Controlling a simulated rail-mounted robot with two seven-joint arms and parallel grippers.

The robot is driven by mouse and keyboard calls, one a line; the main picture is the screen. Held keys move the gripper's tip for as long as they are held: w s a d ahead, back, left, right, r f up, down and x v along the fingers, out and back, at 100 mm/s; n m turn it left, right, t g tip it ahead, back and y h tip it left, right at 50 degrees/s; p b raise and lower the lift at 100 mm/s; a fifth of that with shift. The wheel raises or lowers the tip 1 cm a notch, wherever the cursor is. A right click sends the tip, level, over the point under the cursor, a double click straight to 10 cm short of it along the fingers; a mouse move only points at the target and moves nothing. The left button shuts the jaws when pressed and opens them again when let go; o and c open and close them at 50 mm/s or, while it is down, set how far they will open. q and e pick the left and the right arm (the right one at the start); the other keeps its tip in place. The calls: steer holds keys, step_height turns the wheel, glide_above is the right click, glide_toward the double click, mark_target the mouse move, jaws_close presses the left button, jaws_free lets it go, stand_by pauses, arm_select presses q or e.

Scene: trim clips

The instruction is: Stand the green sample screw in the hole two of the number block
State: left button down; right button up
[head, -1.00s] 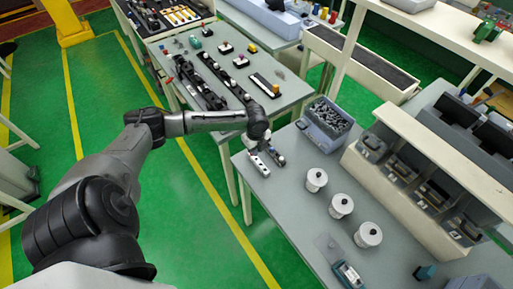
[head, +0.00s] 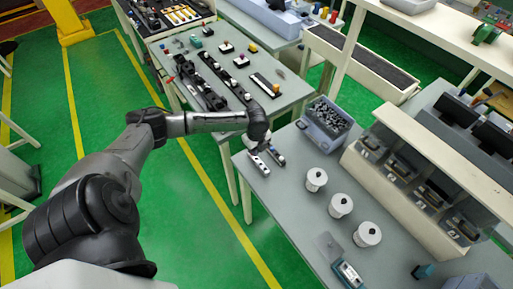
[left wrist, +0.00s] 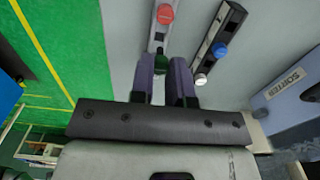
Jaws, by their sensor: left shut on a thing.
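My left gripper (left wrist: 162,70) is shut on the green sample screw (left wrist: 161,62), whose dark green body shows between the fingertips in the left wrist view. The screw is at the near end of a grey bar-shaped block (left wrist: 176,38) that carries a red-topped piece (left wrist: 166,14). I cannot tell whether the screw is in a hole or above it. A second, darker bar (left wrist: 224,24) beside it carries a blue piece (left wrist: 220,49) and a white piece (left wrist: 201,79). I cannot read any hole numbers. In the head view, the gripper hangs over the two bars (head: 259,165). My right gripper is out of view.
A blue-grey bin of dark parts (head: 325,122) stands right of the bars; its labelled side shows in the wrist view (left wrist: 290,88). Several white spools (head: 316,180) stand on the grey table. The table's left edge is close to the bars, with green floor beyond.

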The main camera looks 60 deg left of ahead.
arm_select(q)
steer(key=shift+f, duration=0.7)
steer(key=shift+f+b, duration=0.65)
steer(key=shift+f, duration=0.4)
steer(key=shift+f, duration=0.4)
stand_by(0.4)
steer(key=c, duration=1)
jaws_free()
step_height(320, 180, up, 13)
steer(key=shift+f, duration=0.1)
steer(key=shift+r, duration=0.55)
